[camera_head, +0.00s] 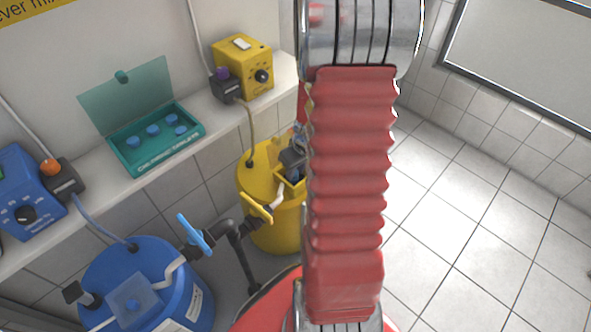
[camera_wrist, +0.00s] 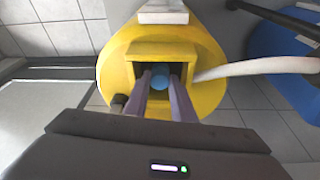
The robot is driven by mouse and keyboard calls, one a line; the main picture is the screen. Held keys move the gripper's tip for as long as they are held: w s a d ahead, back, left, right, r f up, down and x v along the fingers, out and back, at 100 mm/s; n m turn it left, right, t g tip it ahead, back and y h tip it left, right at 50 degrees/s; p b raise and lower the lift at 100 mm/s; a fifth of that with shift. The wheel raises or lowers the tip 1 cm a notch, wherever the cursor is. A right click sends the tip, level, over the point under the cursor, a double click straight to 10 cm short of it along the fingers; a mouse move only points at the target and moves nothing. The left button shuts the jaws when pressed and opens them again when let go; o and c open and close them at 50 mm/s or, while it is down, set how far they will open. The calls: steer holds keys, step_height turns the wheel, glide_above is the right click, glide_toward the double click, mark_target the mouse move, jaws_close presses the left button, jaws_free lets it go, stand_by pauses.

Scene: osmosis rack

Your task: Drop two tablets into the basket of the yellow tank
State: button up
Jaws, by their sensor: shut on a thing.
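The yellow tank (camera_head: 262,165) stands on the floor by the shelf, in the middle of the head view. Its square yellow basket (camera_wrist: 136,52) fills the middle of the wrist view, with a dark opening. My gripper (camera_wrist: 160,84) is shut on a round blue tablet (camera_wrist: 160,82), held between the two fingertips over the basket opening. In the head view my gripper (camera_head: 293,160) is at the tank's top, partly hidden by my red arm. I cannot tell how deep the fingertips are, or what lies inside the basket. Several blue tablets (camera_head: 153,130) lie in the teal box (camera_head: 190,143), whose lid is open.
A blue tank (camera_head: 190,295) with a clear square lid stands at lower left. Pipes with a blue valve handle (camera_head: 194,233) and a yellow one (camera_head: 257,207) run between the tanks. A yellow control unit (camera_head: 243,65) and a blue one (camera_head: 25,190) sit on the shelf. Tiled floor is clear at right.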

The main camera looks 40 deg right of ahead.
steer(key=shift+f, duration=0.3)
stand_by(0.4)
steer(key=o, duration=1.1)
steer(key=shift+o, duration=0.3)
steer(key=shift+d, duration=0.1)
steer(key=shift+w+d+r, duration=0.15)
steer(key=shift+r, duration=1.1)
steer(key=shift+o, duration=0.6)
steer(key=shift+r, duration=0.25)
steer(key=shift+a, duration=0.2)
step_height(320, 180, up, 8)
stand_by(1.5)
